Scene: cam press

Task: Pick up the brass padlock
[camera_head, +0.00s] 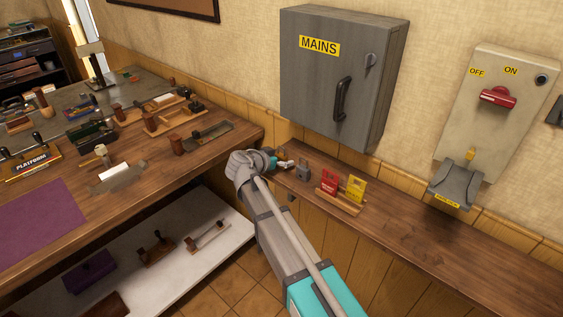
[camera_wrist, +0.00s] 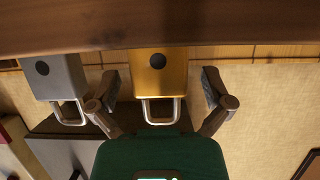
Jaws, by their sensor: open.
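The brass padlock (camera_wrist: 159,72) shows in the middle of the wrist view, its body at the wooden ledge edge and its shackle pointing toward my gripper. That view appears upside down. My gripper (camera_wrist: 159,88) is open, with one finger on each side of the brass padlock and a visible gap on both sides. A grey padlock (camera_wrist: 57,77) stands beside it, outside the fingers. In the head view my gripper (camera_head: 283,163) is over the ledge's left end, left of the grey padlock (camera_head: 304,173). The brass padlock cannot be made out there; my arm and gripper seem to hide it.
The wooden ledge (camera_head: 420,235) runs along the wall, clear toward the right. A rack with a red tag (camera_head: 329,182) and a yellow tag (camera_head: 356,188) stands right of the padlocks. The grey MAINS cabinet (camera_head: 335,85) hangs above. A cluttered workbench (camera_head: 150,165) is at left.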

